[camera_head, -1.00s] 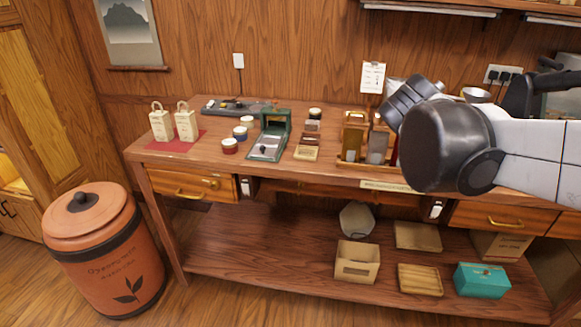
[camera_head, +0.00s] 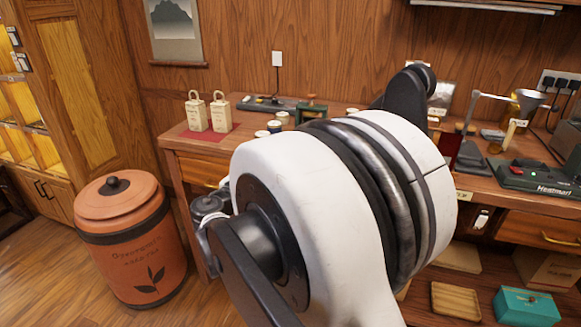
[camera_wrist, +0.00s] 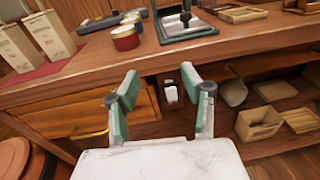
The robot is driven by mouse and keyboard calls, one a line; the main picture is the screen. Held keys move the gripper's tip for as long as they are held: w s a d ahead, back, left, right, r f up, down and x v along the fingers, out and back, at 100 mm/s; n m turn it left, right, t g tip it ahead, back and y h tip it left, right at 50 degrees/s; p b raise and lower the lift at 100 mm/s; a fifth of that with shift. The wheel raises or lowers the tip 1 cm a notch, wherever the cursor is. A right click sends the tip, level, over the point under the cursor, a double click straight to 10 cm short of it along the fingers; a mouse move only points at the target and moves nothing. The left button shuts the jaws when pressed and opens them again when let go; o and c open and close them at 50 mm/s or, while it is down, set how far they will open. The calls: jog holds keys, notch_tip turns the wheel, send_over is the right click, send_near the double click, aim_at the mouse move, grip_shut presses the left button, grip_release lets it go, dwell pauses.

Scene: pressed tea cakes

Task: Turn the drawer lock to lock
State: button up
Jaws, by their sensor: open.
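The left wooden drawer (camera_wrist: 75,118) is in the bench front in the wrist view, with a brass pull (camera_wrist: 90,134). It looks closed. In the head view only part of this drawer (camera_head: 198,166) shows beside my arm. I cannot make out its lock; the left finger covers part of the drawer's right end. My gripper (camera_wrist: 160,80) is open and empty, its green-padded fingers in front of the bench edge, near the drawer's right end. My arm hides much of the bench in the head view.
A white fitting (camera_wrist: 170,94) sits under the bench edge, between the fingers in the picture. A red tin (camera_wrist: 124,38) and paper bags (camera_wrist: 48,35) stand on the bench top. An orange bin (camera_head: 125,240) stands left of the bench. A cardboard box (camera_wrist: 258,125) is on the lower shelf.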

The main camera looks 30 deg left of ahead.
jog(key=s+a+f+n+y, duration=0.1)
jog(key=s+a+f+n, duration=0.2)
jog(key=s+a+f, duration=0.6)
jog(key=w+a+b, duration=0.1)
jog(key=w+b, duration=0.2)
jog(key=w, duration=1)
jog(key=shift+f+t, duration=0.15)
jog(key=shift+t, duration=0.15)
grip_shut()
